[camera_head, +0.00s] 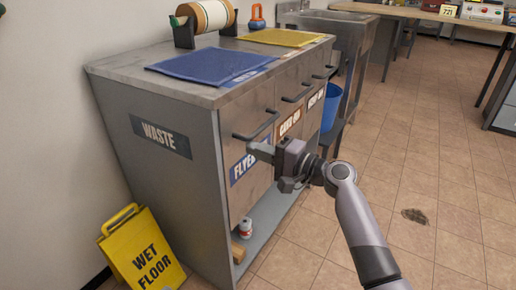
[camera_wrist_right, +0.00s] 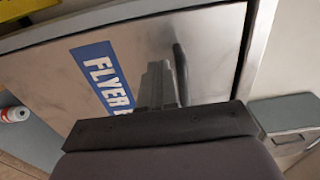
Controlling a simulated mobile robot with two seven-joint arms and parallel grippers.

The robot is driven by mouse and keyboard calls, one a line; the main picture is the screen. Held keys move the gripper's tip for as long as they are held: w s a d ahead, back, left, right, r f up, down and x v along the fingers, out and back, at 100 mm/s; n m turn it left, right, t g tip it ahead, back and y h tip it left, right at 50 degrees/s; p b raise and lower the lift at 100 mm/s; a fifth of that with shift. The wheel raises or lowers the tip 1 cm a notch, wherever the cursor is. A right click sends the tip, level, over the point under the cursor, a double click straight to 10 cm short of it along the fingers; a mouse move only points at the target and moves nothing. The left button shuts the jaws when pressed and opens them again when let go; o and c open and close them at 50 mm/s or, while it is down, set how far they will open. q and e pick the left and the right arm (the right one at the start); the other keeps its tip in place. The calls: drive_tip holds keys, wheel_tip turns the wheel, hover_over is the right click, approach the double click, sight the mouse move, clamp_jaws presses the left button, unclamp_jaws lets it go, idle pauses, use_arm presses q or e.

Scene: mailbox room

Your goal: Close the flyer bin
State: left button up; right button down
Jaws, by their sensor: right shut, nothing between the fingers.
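The flyer bin (camera_head: 243,143) is the nearest of the bin fronts in the grey cabinet. It has a blue "FLYER" label and a dark bar handle. My right gripper (camera_head: 258,151) is in front of this panel, beside the label's right end, with its fingers shut and empty. In the right wrist view the bin's panel (camera_wrist_right: 50,65) fills the picture, and the fingers (camera_wrist_right: 158,85) point at it between label and handle (camera_wrist_right: 181,72). The panel looks nearly flush with the cabinet; I cannot tell whether a small gap is left or whether the fingertips touch. My left gripper is not in view.
The cabinet (camera_head: 115,68) carries a blue mat (camera_head: 205,64), a yellow mat (camera_head: 285,37) and a tape roll (camera_head: 208,14). A yellow wet-floor sign (camera_head: 145,250) stands at the left. A can (camera_head: 245,228) is on the lower shelf. Tiled floor (camera_head: 420,170) at right is mostly clear.

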drive_tip(key=p+v, duration=0.2)
drive_tip(key=v, duration=0.9)
drive_tip(key=s+f+n+h, duration=0.5)
drive_tip(key=s+f+h, duration=0.2)
drive_tip(key=s+f, duration=0.55)
drive_tip(key=s+d+f+n+t+h, duration=0.1)
drive_tip(key=s+n+h, duration=0.2)
drive_tip(key=s+n, duration=0.5)
use_arm(q)
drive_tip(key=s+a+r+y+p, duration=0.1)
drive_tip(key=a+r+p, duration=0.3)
drive_tip(key=p, duration=0.9)
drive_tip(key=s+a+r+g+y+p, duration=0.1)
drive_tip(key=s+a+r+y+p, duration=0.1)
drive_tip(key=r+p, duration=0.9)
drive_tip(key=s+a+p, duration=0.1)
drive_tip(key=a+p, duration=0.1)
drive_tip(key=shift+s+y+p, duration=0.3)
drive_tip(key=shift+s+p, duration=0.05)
use_arm(e)
drive_tip(key=s+d+r+m, duration=0.1)
drive_tip(key=d+r, duration=0.1)
drive_tip(key=r, duration=0.2)
drive_tip(key=s+d+r+m+h, duration=0.1)
drive_tip(key=s+d+r, duration=0.1)
drive_tip(key=r, duration=0.3)
drive_tip(key=s+d+r+m+g+h, duration=0.1)
drive_tip(key=s+d+r, duration=0.1)
drive_tip(key=r, duration=0.3)
drive_tip(key=shift+d, duration=0.6)
